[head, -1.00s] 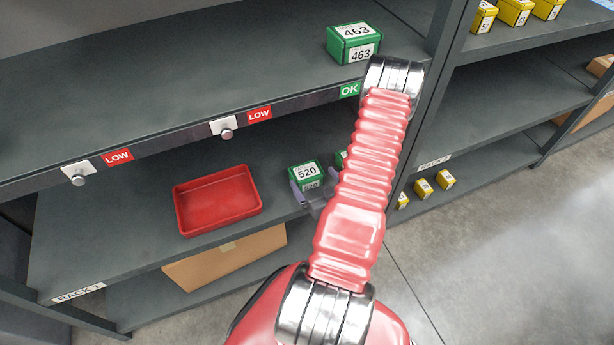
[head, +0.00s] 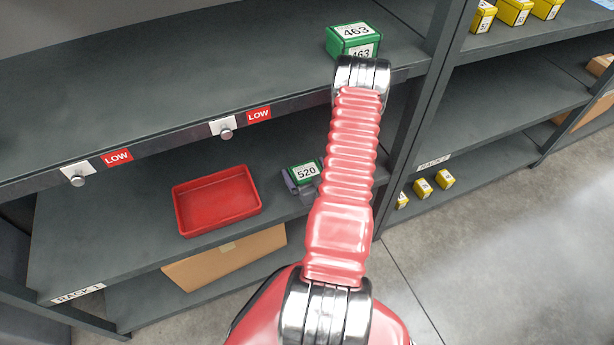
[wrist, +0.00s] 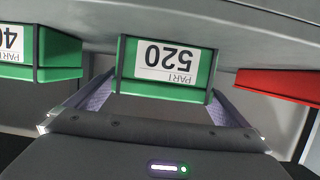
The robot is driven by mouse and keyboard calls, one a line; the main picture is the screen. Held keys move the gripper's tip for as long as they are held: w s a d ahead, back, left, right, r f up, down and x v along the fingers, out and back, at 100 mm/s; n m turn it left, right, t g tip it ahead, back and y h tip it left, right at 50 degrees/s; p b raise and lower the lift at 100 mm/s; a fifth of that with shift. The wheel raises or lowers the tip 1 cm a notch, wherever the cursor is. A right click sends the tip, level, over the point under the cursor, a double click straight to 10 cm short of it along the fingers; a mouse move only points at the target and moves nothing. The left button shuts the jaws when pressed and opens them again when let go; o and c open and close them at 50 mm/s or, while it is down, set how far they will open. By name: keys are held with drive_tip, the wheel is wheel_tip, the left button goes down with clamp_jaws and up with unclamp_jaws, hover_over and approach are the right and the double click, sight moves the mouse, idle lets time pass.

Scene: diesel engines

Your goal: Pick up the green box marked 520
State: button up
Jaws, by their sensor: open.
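The green box marked 520 (head: 306,172) sits on the lower shelf of the left rack, right of the red tray, partly hidden by my gripper and arm. In the wrist view the box (wrist: 167,66) is in the middle, its white label upside down. My gripper (head: 304,186) is open at the box. In the wrist view its two fingers (wrist: 160,98) reach along the left and right of the box's near end. I cannot tell whether they touch it.
A red tray (head: 217,201) stands left of the box; its edge shows in the wrist view (wrist: 280,84). Another green box (wrist: 42,52) is close by on the other side. A green box marked 463 (head: 353,40) is on the shelf above, behind my arm.

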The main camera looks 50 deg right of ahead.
drive_tip(key=shift+x, duration=1.45)
drive_tip(key=shift+c, duration=0.4)
drive_tip(key=c, duration=1.3)
drive_tip(key=shift+o, duration=0.2)
drive_tip(key=shift+r, duration=5)
